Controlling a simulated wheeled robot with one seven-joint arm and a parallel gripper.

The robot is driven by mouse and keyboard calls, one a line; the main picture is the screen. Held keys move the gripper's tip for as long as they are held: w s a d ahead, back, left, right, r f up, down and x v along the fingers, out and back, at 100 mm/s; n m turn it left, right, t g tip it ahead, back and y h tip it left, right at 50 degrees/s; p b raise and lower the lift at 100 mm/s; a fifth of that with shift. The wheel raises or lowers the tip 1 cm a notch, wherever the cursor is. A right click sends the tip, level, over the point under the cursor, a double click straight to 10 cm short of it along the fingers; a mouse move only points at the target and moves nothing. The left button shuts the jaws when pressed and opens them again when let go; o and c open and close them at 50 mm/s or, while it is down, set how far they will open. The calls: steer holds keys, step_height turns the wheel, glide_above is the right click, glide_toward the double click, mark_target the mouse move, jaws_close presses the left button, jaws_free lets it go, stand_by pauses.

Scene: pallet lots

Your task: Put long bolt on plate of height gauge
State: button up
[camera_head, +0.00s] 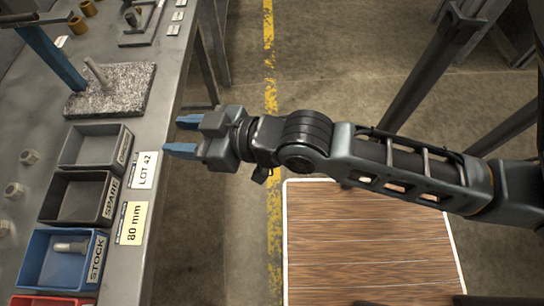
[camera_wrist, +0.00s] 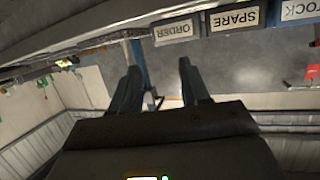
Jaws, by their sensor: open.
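A grey speckled plate (camera_head: 128,82) lies on the bench, with a blue post (camera_head: 52,56) at its left edge; together they look like the height gauge. A grey bolt-like rod (camera_head: 97,73) stands upright on the plate, its wider end apparently down. Another bolt (camera_head: 70,246) lies in the blue STOCK bin (camera_head: 32,262). Which bolt is longer is hard to tell. My gripper (camera_head: 182,135) is open and empty at the bench's right edge, right of the bins and below the plate in the picture. Its two fingers also show in the wrist view (camera_wrist: 158,85).
An empty grey bin (camera_head: 70,158) and the empty SPARE bin (camera_head: 55,210) stand beside STOCK; a red bin (camera_head: 45,300) is partly cut off. LOT 42 and 80 mm cards lie right of them. Loose nuts (camera_head: 14,190) lie left.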

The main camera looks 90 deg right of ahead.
steer(key=s+a+r+n+y, duration=0.1)
steer(key=s+a, duration=0.2)
steer(key=s, duration=0.4)
steer(key=s+a+r+n+y, duration=0.1)
steer(key=s+a+y, duration=0.1)
steer(key=s, duration=0.5)
steer(key=shift+s+a+r+n+t, duration=0.3)
steer(key=shift+s+a+n, duration=0.1)
steer(key=shift+a, duration=0.25)
